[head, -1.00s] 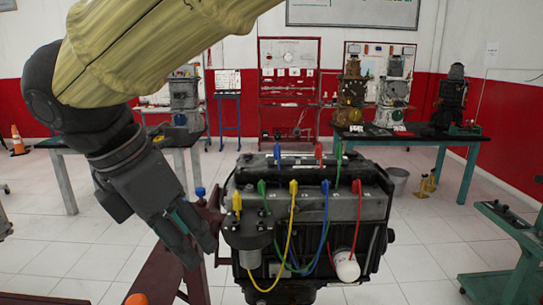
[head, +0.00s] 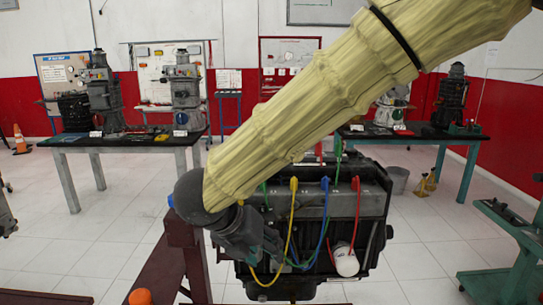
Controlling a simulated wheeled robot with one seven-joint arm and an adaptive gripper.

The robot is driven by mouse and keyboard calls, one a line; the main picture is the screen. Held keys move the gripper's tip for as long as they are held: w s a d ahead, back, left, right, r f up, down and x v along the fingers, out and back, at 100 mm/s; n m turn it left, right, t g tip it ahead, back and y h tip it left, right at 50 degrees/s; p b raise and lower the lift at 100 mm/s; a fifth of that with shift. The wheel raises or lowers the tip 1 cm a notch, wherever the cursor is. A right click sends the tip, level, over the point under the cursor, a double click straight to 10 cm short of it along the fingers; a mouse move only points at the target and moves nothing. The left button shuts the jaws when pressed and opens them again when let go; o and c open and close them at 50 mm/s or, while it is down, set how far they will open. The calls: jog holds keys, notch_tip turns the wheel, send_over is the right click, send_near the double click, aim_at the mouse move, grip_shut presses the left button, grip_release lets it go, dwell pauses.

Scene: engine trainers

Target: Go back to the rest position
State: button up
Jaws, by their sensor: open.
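My gripper (head: 272,252) is dark and hangs at the end of my yellow-sleeved arm, in front of the left part of the engine (head: 335,218) in the head view. The jaws are open, and I see nothing held between them. The engine is dark, with a yellow cable (head: 291,215), a blue cable (head: 326,215), a red cable (head: 356,215) and green cables on its front. My arm and gripper hide the engine's upper left part. I cannot tell whether the gripper touches the engine or the cables.
A dark red stand (head: 183,250) is left of the engine. Workbenches with engine parts stand behind, at left (head: 122,141) and right (head: 425,134). A teal trolley (head: 492,280) is at the lower right. White floor tiles (head: 90,240) are clear at the left.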

jog(key=w+d+f+n, duration=0.2)
jog(key=d+f+n, duration=0.1)
jog(key=f, duration=0.3)
jog(key=w+d+f+n+t, duration=0.1)
jog(key=d+f+n, duration=0.25)
jog(key=f, duration=0.25)
jog(key=w+d+f+n, duration=0.2)
jog(key=d+f+n, duration=0.15)
jog(key=f, duration=0.35)
jog(key=s+d+f+n+y, duration=0.1)
jog(key=s+d+f+n, duration=0.1)
jog(key=f+n, duration=0.4)
jog(key=s+d+f+n+y, duration=0.1)
jog(key=s+d+f+n, duration=0.2)
jog(key=f, duration=0.5)
jog(key=s+d+f+n+g+y, duration=0.1)
jog(key=s+d+f+n+g, duration=0.1)
jog(key=s+f+n, duration=0.4)
jog(key=s+d+f+n+g+y, duration=0.1)
jog(key=s+d+f+n, duration=0.3)
jog(key=s, duration=0.9)
jog(key=s+d+f+n+g, duration=0.3)
jog(key=s+f+n, duration=0.5)
jog(key=s, duration=0.1)
jog(key=shift+s+d+f+y, duration=0.15)
jog(key=shift+s+d+y, duration=0.1)
jog(key=shift+s+y, duration=0.15)
